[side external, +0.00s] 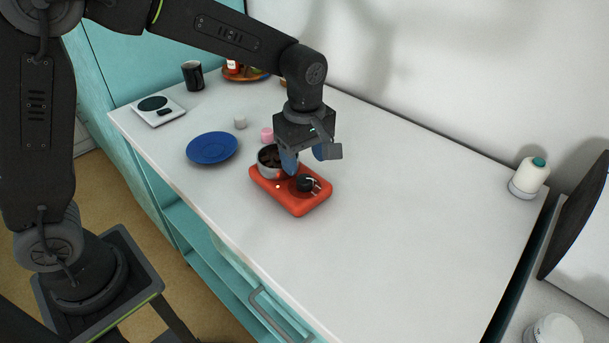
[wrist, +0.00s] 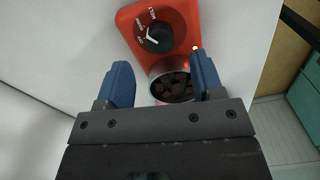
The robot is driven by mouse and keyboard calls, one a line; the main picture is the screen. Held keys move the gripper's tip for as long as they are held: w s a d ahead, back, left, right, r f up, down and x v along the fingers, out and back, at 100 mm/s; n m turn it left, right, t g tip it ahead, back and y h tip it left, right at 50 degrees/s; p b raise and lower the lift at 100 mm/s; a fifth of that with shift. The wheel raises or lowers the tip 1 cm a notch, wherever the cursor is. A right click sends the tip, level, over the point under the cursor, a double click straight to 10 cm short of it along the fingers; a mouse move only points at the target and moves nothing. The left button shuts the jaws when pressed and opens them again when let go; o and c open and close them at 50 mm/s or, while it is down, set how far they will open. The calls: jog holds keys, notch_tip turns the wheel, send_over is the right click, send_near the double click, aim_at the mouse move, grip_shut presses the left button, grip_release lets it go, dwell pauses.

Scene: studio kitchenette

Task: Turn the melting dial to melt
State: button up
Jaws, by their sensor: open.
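The red melting pot base (side external: 306,207) sits on the white counter. Its black dial (side external: 306,184) is on the base's right part, beside the metal pot (side external: 268,166) holding dark brown pieces. In the wrist view the dial (wrist: 156,38) carries a white pointer line, with white labels to its left; I cannot read clearly which label it points at. My gripper (side external: 306,160) is above the base, close over the dial and pot. In the wrist view my gripper's blue fingers (wrist: 163,82) are spread apart with nothing between them, and the dial lies beyond the fingertips, apart from them.
A scale (side external: 158,110) and black mug (side external: 193,75) stand at the far left. The counter right of the base is clear up to a white jar (side external: 529,178).

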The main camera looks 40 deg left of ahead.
aim_at(305, 178)
jog(key=shift+f, duration=2.6)
jog(key=shift+c, duration=0.4)
jog(key=c, duration=0.8)
jog(key=shift+c, duration=0.2)
jog(key=shift+m, duration=0.5)
jog(key=m, duration=0.2)
jog(key=shift+m, duration=2.2)
